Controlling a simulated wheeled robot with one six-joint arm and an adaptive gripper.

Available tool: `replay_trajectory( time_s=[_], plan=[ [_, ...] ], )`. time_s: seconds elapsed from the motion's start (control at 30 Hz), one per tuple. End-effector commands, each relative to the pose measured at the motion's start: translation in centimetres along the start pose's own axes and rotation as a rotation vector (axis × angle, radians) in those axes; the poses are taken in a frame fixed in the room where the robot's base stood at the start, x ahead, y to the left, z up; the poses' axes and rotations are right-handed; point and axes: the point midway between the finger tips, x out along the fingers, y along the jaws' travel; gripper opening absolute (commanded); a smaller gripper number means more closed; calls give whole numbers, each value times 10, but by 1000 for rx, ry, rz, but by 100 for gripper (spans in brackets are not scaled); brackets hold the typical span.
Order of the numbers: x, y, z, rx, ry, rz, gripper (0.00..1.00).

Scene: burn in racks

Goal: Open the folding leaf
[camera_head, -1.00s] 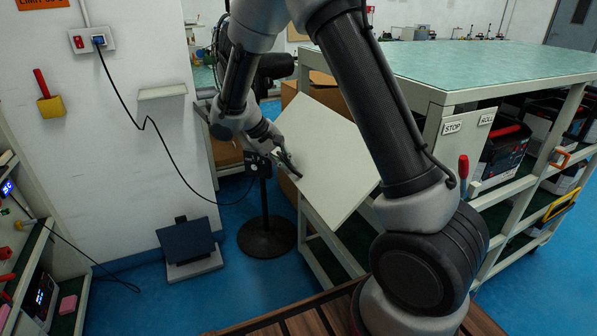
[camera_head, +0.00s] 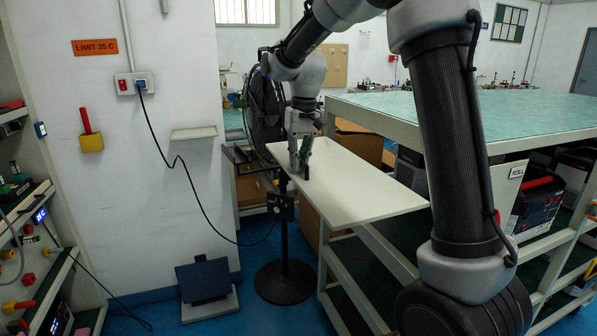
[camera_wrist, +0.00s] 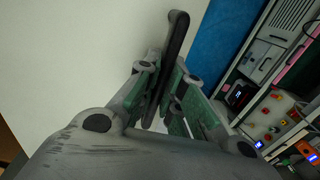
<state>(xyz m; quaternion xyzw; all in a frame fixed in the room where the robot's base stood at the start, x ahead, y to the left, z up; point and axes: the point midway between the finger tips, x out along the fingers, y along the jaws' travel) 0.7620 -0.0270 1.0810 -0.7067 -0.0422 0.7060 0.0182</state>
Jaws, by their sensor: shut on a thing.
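The folding leaf (camera_head: 350,185) is a pale flat panel at the near-left end of the green-topped workbench (camera_head: 470,120). In the head view it sits close to level, a little below the bench top. My gripper (camera_head: 300,172) points down at the leaf's outer left part and is shut on a dark bar-shaped handle (camera_wrist: 175,55) on the leaf's face. In the wrist view, the dark bar runs between the fingers, with the pale leaf (camera_wrist: 75,55) behind. The fingertips' exact contact is partly hidden.
A black pedestal fan (camera_head: 285,280) stands on the blue floor just left of the leaf. A small wall shelf (camera_head: 194,132) and a hanging cable are further left. A dark device on a grey base (camera_head: 207,285) sits on the floor. Open shelving lies under the bench.

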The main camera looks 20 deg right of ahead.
Motion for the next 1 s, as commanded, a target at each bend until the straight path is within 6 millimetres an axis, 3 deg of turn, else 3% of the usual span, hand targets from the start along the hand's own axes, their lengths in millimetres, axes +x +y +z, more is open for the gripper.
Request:
replay_trajectory(
  time_s=[0.6, 0.63, 0.67, 1.0],
  plan=[
    [-10, 1, -1, 0, 5, 1, 0],
    [-10, 1, -1, 0, 5, 1, 15],
    [-10, 1, -1, 0, 5, 1, 19],
    [-10, 1, 0, 0, 1, 1, 19]
  ],
)
